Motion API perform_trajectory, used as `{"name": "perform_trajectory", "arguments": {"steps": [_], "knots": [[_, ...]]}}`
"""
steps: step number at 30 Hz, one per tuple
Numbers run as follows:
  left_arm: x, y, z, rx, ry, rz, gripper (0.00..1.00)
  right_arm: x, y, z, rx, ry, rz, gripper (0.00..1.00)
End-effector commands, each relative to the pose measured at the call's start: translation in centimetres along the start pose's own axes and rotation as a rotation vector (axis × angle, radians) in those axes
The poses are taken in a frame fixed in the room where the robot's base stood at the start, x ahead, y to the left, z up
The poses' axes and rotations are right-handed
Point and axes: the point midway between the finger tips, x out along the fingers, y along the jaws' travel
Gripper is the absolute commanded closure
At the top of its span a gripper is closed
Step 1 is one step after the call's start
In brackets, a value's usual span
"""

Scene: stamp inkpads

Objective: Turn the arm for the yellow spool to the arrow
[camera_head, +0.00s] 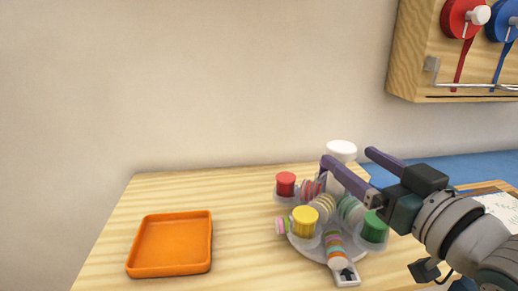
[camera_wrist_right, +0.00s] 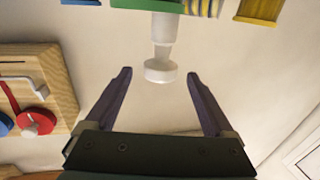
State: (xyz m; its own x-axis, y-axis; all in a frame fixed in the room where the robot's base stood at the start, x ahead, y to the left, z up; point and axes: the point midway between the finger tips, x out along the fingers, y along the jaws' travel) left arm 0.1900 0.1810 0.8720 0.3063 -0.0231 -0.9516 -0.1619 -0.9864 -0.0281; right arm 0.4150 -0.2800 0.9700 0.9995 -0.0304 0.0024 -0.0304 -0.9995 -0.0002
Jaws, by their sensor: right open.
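The yellow spool (camera_head: 305,222) sits at the left front of a round grey carousel (camera_head: 314,252) on the table. A small white plate with a dark mark, apparently the arrow (camera_head: 346,275), lies at the carousel's front edge. A striped stack of rings (camera_head: 334,245) stands just behind that plate. A white round-topped knob (camera_head: 341,150) rises at the back. My right gripper (camera_head: 347,157) is open above the carousel, its fingers near the knob. In the right wrist view a white knobbed stem (camera_wrist_right: 160,72) shows between the open fingers with nothing gripped. My left gripper is not in view.
A red spool (camera_head: 286,184) and a green spool (camera_head: 374,228) stand on the carousel, with several striped ring stacks. An orange tray (camera_head: 172,244) lies at the left. A wooden board (camera_head: 415,70) hangs on the wall at the upper right. The table between tray and carousel is clear.

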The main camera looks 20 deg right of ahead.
Motion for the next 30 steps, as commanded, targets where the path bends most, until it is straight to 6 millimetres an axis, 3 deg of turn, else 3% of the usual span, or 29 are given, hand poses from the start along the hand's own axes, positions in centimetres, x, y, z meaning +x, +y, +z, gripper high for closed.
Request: {"name": "perform_trajectory", "arguments": {"steps": [7, 19, 30], "knots": [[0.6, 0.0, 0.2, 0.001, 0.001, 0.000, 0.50, 3.5, 0.0, 0.1, -0.001, 0.000, 0.000, 0.12], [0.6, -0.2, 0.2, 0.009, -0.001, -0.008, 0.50, 4.2, 0.0, 0.1, -0.001, -0.003, 0.000, 0.12], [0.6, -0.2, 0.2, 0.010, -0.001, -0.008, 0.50, 4.2, 0.0, 0.1, 0.000, -0.002, 0.001, 0.54]]}}
